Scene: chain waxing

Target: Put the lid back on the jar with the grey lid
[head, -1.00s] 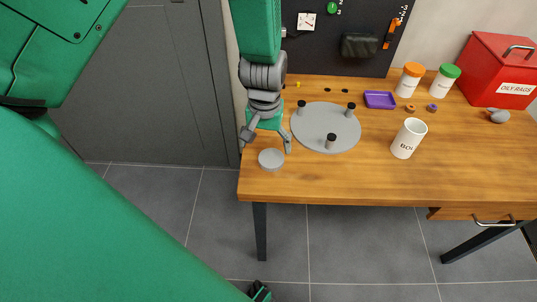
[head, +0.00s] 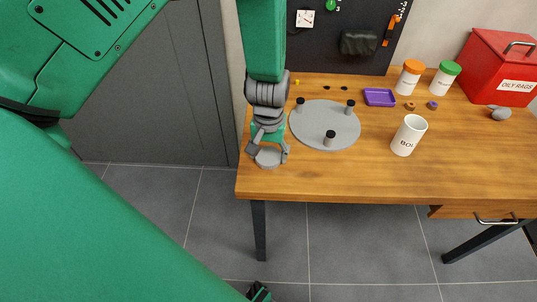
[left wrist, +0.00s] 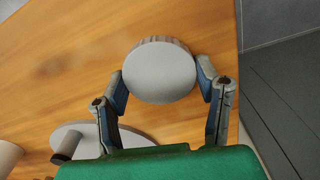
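A round grey lid (head: 268,158) lies flat near the table's front left corner. My left gripper (head: 268,154) reaches down over the lid, one finger on each side. In the left wrist view the grey lid (left wrist: 160,72) sits between the fingertips, and both pads appear to touch its rim. The lid looks still on the table, not raised.
A grey round plate (head: 318,136) with dark-topped pegs lies between the lid and the jar. Behind are a purple tray (head: 379,97), an orange-lidded jar (head: 409,77), a green-lidded jar (head: 446,78) and a red box (head: 500,70). The front table strip is clear.

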